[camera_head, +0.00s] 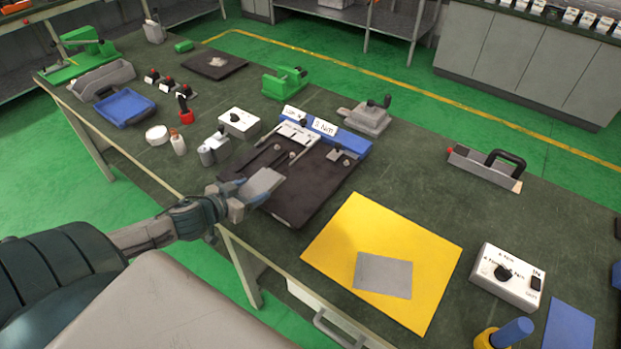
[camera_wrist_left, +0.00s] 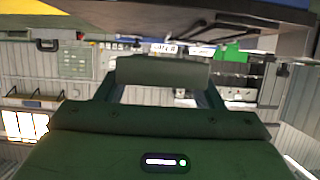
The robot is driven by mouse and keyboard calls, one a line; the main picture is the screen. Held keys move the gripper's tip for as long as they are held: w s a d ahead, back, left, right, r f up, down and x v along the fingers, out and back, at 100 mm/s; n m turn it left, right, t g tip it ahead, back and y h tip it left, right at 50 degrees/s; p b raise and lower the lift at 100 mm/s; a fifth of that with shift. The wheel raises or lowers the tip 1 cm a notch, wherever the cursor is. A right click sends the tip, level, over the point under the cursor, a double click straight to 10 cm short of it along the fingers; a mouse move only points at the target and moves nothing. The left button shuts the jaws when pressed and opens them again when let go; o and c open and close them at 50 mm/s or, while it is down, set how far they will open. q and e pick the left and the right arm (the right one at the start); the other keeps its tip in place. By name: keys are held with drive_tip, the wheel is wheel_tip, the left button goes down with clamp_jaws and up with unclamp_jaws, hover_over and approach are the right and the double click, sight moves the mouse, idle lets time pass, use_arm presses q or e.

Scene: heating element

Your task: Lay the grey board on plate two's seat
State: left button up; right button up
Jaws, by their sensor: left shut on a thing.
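My left gripper (camera_head: 238,200) reaches in from the left and is shut on a flat light-grey board (camera_head: 263,185). The board is tilted and held over the left front part of a dark plate (camera_head: 318,192); I cannot tell whether it touches. The dark plate has small metal fittings and a blue strip (camera_head: 352,142) with white labels along its back. I cannot read which plate is plate two, and no seat shows clearly. In the left wrist view, dark gripper parts (camera_wrist_left: 162,72) fill the middle and the board cannot be made out. My right gripper is not in view.
A yellow mat (camera_head: 340,238) with a grey rectangle (camera_head: 383,275) on it lies right of the dark plate. A white box with a knob (camera_head: 238,124) and small bottles stand at left. A grey clamp block (camera_head: 365,118) and green fixture (camera_head: 284,83) stand behind.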

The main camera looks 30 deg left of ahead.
sight(302, 189)
use_arm(q)
drive_tip(key=shift+w+d+f+b, duration=0.3)
drive_tip(key=shift+w+d+b, duration=0.3)
drive_tip(key=shift+w+b, duration=0.25)
drive_tip(key=shift+w+d+f+b, duration=0.1)
drive_tip(key=shift+w+d+b, duration=0.25)
drive_tip(key=shift+w, duration=0.4)
drive_tip(key=w+d, duration=0.2)
drive_tip(key=w, duration=0.3)
drive_tip(key=shift+d, duration=0.4)
drive_tip(key=w, duration=0.1)
drive_tip(key=w+d, duration=0.1)
drive_tip(key=w, duration=0.1)
drive_tip(key=w+d+p, duration=0.1)
drive_tip(key=shift+w+d+f, duration=0.25)
drive_tip(key=shift+f, duration=0.05)
drive_tip(key=shift+w+d+f, duration=0.1)
drive_tip(key=shift+w, duration=0.1)
wheel_tip(302, 189, down, 3)
drive_tip(key=shift+r+p, duration=0.1)
drive_tip(key=shift+p, duration=0.55)
drive_tip(key=shift+f, duration=0.3)
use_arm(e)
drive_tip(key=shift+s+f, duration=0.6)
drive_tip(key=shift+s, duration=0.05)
use_arm(q)
drive_tip(key=shift+f, duration=0.1)
